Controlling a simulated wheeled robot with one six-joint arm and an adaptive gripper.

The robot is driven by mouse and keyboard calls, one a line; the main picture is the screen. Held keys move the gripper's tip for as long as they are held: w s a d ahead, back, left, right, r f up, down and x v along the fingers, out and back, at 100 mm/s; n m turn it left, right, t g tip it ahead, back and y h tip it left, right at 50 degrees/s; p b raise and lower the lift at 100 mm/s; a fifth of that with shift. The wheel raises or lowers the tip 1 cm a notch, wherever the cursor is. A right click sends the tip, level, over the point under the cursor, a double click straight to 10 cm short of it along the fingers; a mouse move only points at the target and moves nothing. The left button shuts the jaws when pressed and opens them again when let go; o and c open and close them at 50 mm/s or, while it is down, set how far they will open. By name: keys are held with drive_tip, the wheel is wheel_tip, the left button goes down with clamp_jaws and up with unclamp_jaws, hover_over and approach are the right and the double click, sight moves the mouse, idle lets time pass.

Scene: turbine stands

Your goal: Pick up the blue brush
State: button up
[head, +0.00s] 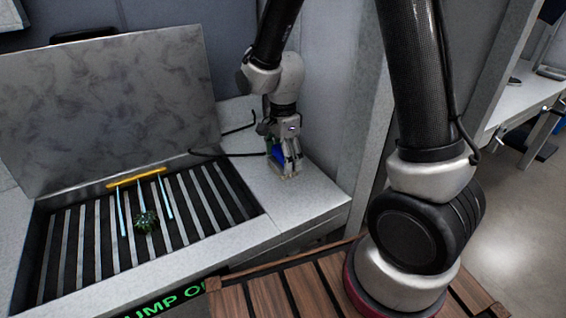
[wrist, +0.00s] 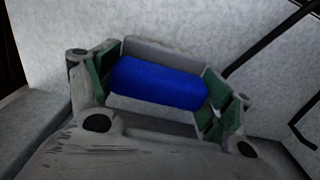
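The blue brush (head: 278,154) is at the right part of the pale counter, partly hidden by my gripper. In the wrist view its blue part (wrist: 160,83) is a smooth, rounded bar lying across the space between the fingers. My gripper (head: 287,164) points down at it, low over the counter. In the wrist view the green-padded fingers (wrist: 160,86) stand wide apart, one at each end of the blue part. The ends look very close to the pads; I cannot tell whether they are pressed.
A slatted metal grate (head: 85,245) is left on the counter. A yellow-handled tool (head: 136,177) and a dark green spiky object (head: 146,221) lie on it. A grey panel (head: 110,110) stands behind. Black cables (head: 230,153) run beside my gripper. A wall post (head: 365,135) stands right.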

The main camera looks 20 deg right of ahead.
drive_tip(key=shift+r, duration=0.1)
wheel_tip(320, 180, up, 10)
drive_tip(key=shift+f, duration=0.1)
drive_tip(key=o, duration=0.6)
drive_tip(key=c, duration=0.4)
